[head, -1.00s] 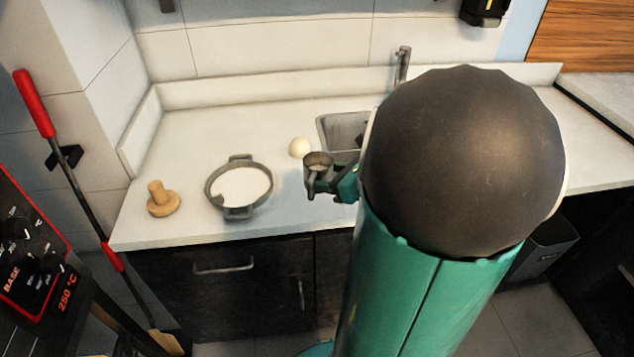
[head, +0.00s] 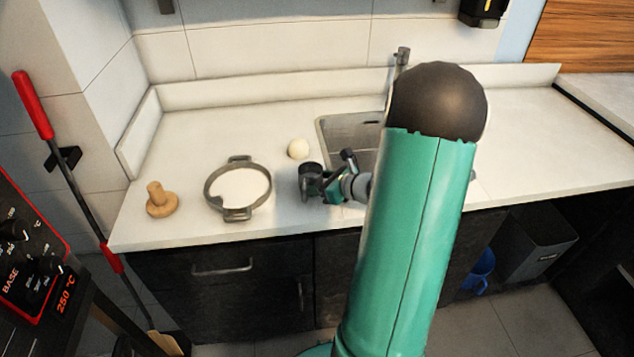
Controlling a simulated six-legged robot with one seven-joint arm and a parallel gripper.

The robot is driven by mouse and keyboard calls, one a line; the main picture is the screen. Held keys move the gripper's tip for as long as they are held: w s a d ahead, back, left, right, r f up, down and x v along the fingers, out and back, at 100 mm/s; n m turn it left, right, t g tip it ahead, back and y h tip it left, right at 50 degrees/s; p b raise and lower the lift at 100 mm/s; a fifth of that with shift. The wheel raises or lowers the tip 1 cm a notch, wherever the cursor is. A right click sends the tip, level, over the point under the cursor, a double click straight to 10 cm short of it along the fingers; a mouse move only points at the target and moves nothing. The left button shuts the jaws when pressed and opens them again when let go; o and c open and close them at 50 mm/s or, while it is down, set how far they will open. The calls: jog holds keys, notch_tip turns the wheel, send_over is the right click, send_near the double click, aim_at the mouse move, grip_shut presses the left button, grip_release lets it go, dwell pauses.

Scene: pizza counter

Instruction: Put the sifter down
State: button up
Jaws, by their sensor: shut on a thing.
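The sifter (head: 309,176) is a small dark grey cup just left of the sink, over the white counter. My gripper (head: 323,186) is shut on it from the right side. The sifter looks upright and close to the counter top; I cannot tell whether its base touches. The fingertips are small and partly hidden behind the sifter.
A wooden press (head: 161,201) stands further left. A white dough ball (head: 298,148) sits behind the sifter. The sink (head: 345,135) is at right. Counter (head: 190,130) behind the pan is clear.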

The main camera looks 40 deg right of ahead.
jog(key=shift+f, duration=0.2)
jog(key=o, duration=1)
